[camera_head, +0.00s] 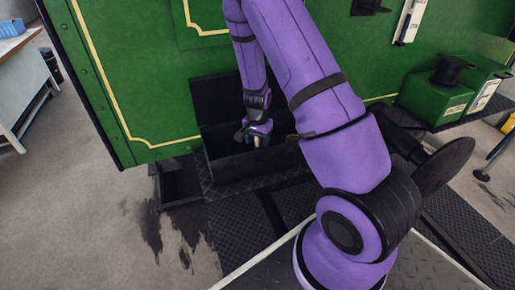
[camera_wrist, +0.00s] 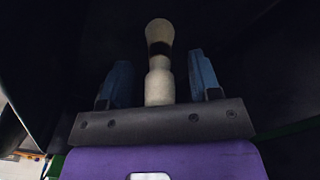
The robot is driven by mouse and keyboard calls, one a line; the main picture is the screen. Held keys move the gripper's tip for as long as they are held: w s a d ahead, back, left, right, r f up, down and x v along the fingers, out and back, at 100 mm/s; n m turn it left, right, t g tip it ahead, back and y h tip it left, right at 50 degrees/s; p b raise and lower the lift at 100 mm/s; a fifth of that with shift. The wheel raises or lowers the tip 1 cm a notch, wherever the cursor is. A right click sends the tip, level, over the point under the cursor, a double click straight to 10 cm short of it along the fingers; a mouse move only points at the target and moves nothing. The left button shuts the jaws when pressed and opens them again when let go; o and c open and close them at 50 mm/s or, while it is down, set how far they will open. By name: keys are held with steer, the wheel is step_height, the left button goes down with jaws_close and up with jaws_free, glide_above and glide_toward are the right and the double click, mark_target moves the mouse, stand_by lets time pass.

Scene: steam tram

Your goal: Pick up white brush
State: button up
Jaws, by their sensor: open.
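The white brush (camera_wrist: 159,85) shows in the wrist view as a pale, whitish form with a dark band near its far end. It lies between the two blue fingers of my gripper (camera_wrist: 162,84), with a visible gap on each side. My gripper is open. In the head view my gripper (camera_head: 258,140) is down at the opening of a black box (camera_head: 260,171) against the green tram side. A small pale bit shows at the fingertips there, too small to tell apart. The brush's near end is hidden behind the gripper's dark bar.
The box has dark walls and a raised back or lid (camera_head: 222,100) close around my gripper. The green tram wall (camera_head: 150,80) stands behind. Green boxes (camera_head: 436,99) stand at the right. A white table (camera_head: 18,50) is at the far left. The floor at the lower left is clear.

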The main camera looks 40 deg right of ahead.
steer(key=shift+c, duration=0.4)
steer(key=c, duration=0.9)
steer(key=shift+r, duration=0.1)
steer(key=shift+c, duration=0.2)
step_height(320, 180, up, 10)
steer(key=shift+f, duration=0.1)
